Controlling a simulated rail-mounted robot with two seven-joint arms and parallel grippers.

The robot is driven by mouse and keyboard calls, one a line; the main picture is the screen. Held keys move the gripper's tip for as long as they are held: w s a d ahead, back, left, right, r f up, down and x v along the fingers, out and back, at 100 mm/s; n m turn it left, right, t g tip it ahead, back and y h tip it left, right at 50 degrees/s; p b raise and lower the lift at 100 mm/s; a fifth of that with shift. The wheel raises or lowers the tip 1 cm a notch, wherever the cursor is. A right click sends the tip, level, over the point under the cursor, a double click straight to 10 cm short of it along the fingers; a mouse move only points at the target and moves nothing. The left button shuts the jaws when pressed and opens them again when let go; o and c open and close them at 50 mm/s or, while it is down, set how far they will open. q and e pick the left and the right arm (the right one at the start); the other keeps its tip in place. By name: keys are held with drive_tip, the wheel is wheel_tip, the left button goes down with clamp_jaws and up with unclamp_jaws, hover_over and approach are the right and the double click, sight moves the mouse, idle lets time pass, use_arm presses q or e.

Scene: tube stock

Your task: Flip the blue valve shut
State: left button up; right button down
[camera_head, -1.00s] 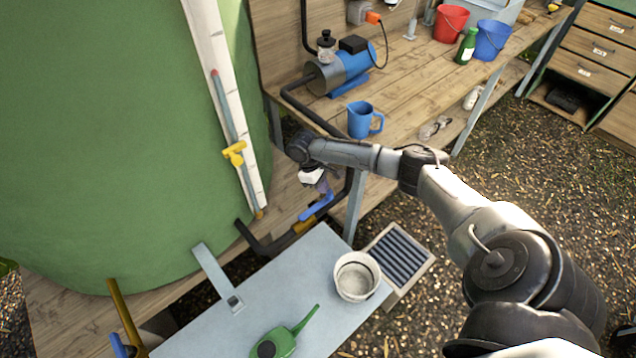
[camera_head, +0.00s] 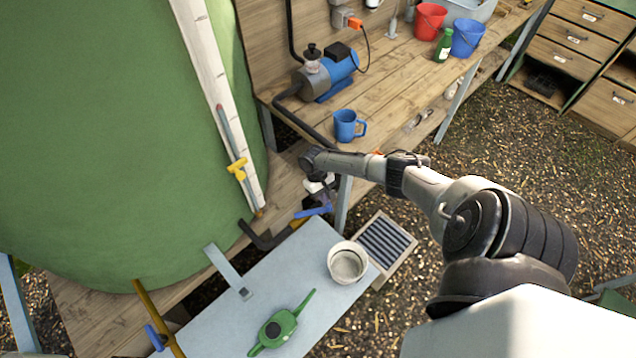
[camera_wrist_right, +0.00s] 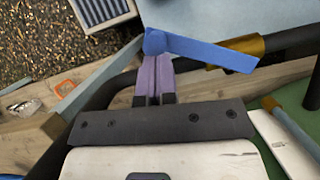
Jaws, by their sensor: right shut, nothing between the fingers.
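The blue valve (camera_head: 313,211) has a flat lever handle on the dark pipe, beside a brass-coloured fitting, at the left edge of the grey table. In the right wrist view the blue handle (camera_wrist_right: 205,50) lies at an angle to the pipe, its far end by the brass fitting (camera_wrist_right: 238,50). My right gripper (camera_wrist_right: 154,62) is shut and empty. Its purple fingertips are at the handle's rounded left end; I cannot tell whether they touch. In the head view the right gripper (camera_head: 322,197) is partly hidden by its wrist. My left gripper is out of view.
A large green tank (camera_head: 110,130) stands at left. The grey table (camera_head: 240,318) holds a white pot (camera_head: 348,262) and a green watering can (camera_head: 281,327). The workbench (camera_head: 400,88) carries a blue pump (camera_head: 338,72) and a blue jug (camera_head: 347,125). Another blue handle (camera_head: 153,337) is at lower left.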

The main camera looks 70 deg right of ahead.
drive_tip(key=s+a+m+t+y+p, duration=0.2)
drive_tip(key=s+a+m+t+p, duration=0.1)
drive_tip(key=a+m+p, duration=0.6)
drive_tip(key=m+p, duration=0.2)
drive_tip(key=p, duration=0.2)
drive_tip(key=shift+s+m+t, duration=0.25)
drive_tip(key=shift+m+t, duration=0.05)
drive_tip(key=shift+a+f, duration=0.1)
drive_tip(key=shift+a, duration=0.05)
